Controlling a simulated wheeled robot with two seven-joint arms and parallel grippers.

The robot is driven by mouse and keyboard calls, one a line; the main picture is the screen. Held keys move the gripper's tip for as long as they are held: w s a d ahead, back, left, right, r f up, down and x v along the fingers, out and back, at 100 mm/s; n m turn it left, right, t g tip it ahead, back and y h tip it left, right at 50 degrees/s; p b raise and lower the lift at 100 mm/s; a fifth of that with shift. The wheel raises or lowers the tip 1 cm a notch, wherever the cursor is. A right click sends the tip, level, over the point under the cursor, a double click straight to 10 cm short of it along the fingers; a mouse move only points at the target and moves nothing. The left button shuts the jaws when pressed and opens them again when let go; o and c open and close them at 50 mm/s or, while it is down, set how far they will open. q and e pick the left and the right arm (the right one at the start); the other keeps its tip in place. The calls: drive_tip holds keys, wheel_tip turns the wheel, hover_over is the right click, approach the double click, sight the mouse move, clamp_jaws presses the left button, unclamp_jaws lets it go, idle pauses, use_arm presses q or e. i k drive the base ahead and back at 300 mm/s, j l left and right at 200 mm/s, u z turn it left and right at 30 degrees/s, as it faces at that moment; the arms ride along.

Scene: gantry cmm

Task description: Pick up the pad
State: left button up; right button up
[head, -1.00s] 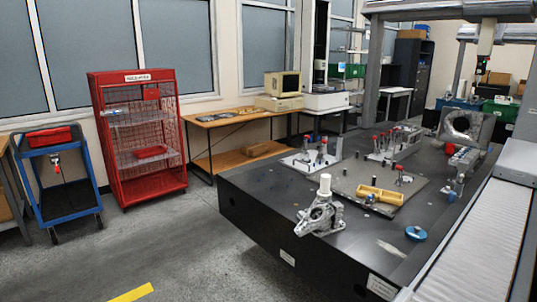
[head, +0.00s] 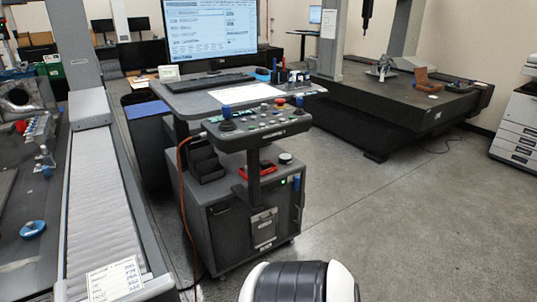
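A white pad or sheet with lines of dark writing (head: 115,282) lies at the lower left, at the near end of the pale ribbed guideway cover (head: 100,200). It is cut close to the bottom edge of the view, and I cannot tell whether it is the pad of the task. A blue round disc (head: 33,229) rests on the dark table at the far left. Neither of my grippers is in view.
A grey workstation cart (head: 240,222) with a monitor (head: 210,28) and a control panel (head: 262,122) stands in the middle. An orange cable (head: 183,215) hangs down its left side. A black granite table (head: 400,108) stands behind at right. The floor (head: 420,220) at right is clear.

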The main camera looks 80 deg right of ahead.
sight(265, 164)
drive_tip(key=l+z, duration=0.1)
drive_tip(key=z, duration=2.35)
drive_tip(key=i+l+u, duration=0.1)
drive_tip(key=u, duration=0.3)
drive_tip(key=i+l+u, duration=0.1)
drive_tip(key=u, duration=0.3)
drive_tip(key=l+u, duration=0.2)
drive_tip(key=u, duration=0.25)
drive_tip(key=i+l+u, duration=0.2)
drive_tip(key=l+u, duration=0.25)
drive_tip(key=l, duration=0.85)
drive_tip(key=l+u, duration=0.4)
drive_tip(key=l, duration=2.3)
drive_tip(key=k+l+u, duration=0.1)
drive_tip(key=l, duration=1.3)
